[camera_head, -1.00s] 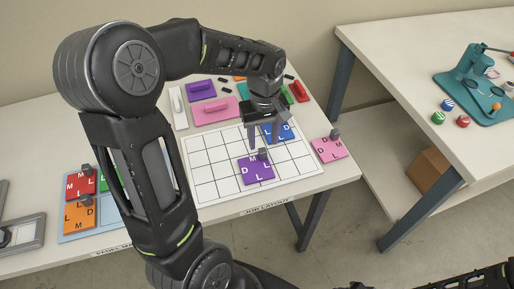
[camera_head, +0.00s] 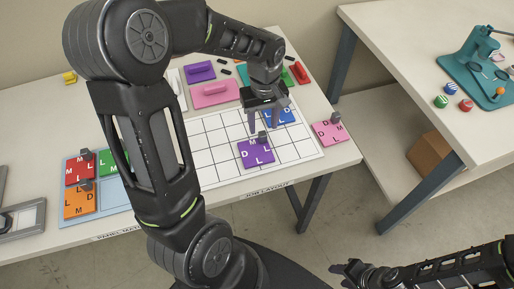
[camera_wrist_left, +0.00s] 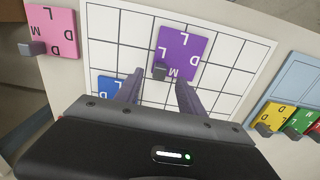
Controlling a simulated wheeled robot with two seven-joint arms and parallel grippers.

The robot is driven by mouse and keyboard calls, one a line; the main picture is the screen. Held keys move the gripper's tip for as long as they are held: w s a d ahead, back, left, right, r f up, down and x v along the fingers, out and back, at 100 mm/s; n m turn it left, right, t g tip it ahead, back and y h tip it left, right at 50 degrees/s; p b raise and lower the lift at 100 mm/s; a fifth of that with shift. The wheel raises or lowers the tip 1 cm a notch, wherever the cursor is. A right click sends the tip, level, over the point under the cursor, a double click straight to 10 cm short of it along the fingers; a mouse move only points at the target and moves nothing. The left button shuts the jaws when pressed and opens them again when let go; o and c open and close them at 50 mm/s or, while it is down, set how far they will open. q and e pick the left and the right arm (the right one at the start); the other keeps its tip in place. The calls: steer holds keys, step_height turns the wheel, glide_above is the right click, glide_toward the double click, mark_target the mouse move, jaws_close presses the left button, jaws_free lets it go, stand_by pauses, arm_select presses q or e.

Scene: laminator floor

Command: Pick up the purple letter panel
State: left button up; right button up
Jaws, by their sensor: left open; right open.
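The purple letter panel (camera_head: 256,154) lies on the white grid sheet (camera_head: 211,172), with a small grey knob at its edge. It also shows in the left wrist view (camera_wrist_left: 187,47), ahead of my fingertips. My left gripper (camera_head: 269,128) is open and empty above the grid, just behind the purple panel and close to the blue letter panel (camera_head: 286,118), which it partly covers. In the left wrist view the two fingers of my left gripper (camera_wrist_left: 160,80) stand apart, near the panel's grey knob. My right gripper (camera_head: 345,268) is open at the lower right, away from the table.
A pink letter panel (camera_head: 329,133) sits at the table's right edge. A blue tray (camera_head: 110,210) at left holds red, green and orange panels. Coloured handled blocks (camera_head: 215,94) lie behind the grid. Another table (camera_head: 400,60) stands at right beyond a gap.

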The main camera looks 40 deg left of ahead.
mark_target(263, 134)
arm_select(q)
step_height(263, 134, down, 5)
steer(key=shift+f+p, duration=0.1)
steer(key=shift+p, duration=0.55)
steer(key=shift+c, duration=0.4)
jaws_close()
stand_by(1.0)
